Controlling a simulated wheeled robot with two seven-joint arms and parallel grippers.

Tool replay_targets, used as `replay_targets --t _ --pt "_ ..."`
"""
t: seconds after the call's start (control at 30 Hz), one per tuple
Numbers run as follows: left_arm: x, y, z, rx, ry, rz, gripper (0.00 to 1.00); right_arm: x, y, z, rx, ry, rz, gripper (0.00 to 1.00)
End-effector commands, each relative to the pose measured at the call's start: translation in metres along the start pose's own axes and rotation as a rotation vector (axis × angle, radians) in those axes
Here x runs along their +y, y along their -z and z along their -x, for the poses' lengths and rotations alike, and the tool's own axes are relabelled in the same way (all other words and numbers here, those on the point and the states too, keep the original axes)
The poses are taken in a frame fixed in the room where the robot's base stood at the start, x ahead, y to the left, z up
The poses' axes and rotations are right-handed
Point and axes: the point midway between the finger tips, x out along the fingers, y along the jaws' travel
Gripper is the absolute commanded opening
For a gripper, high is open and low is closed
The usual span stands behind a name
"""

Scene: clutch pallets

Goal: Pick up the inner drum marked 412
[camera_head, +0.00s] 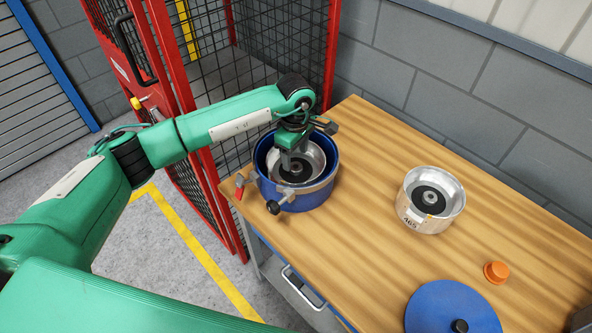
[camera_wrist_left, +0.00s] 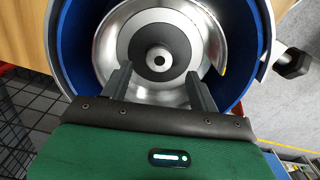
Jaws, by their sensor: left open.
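A silver inner drum (camera_head: 313,159) sits inside a blue round container (camera_head: 319,191) at the left end of the bench; no number on it is readable. The drum also shows in the left wrist view (camera_wrist_left: 203,30), with a black ring and a pale hub in its middle. My left gripper (camera_head: 293,168) is open and points down into the drum. In the left wrist view its two fingers (camera_wrist_left: 158,82) stand apart over the drum's floor, near the hub. A second silver drum (camera_head: 430,206), marked 465, stands on the bench to the right. My right gripper is not in view.
The wooden bench (camera_head: 365,150) has a blue round lid (camera_head: 440,300) with a black knob and an orange cap (camera_head: 496,271) at its near right. The container has a black-knobbed clamp (camera_head: 281,204) in front. A red-framed mesh cage (camera_head: 205,140) stands left of the bench.

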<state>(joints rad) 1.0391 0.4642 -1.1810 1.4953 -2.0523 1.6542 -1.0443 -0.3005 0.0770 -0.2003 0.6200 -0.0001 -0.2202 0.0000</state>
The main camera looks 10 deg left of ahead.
Motion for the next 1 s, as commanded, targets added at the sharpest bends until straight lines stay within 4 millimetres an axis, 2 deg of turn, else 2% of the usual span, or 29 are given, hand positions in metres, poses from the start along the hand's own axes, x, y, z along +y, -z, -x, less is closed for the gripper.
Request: replay_targets --t 0.03,0.1,0.3,0.53,0.83,1.0 --pt "-0.001 -0.002 -0.003 -0.002 0.005 0.001 0.61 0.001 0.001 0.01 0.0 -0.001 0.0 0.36" --pt "0.0 -0.003 -0.011 -0.002 0.004 0.002 0.61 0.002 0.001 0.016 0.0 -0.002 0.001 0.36" --pt "0.0 -0.002 -0.034 -0.001 0.002 0.002 0.61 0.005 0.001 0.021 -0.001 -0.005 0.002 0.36" --pt "0.001 -0.002 -0.035 0.0 0.0 0.001 0.61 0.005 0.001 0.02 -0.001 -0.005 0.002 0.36" --pt "0.001 -0.001 -0.035 -0.001 0.0 0.002 0.02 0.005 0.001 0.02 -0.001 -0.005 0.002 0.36" --pt "0.001 -0.001 -0.035 -0.001 0.0 0.002 0.0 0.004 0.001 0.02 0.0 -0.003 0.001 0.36"
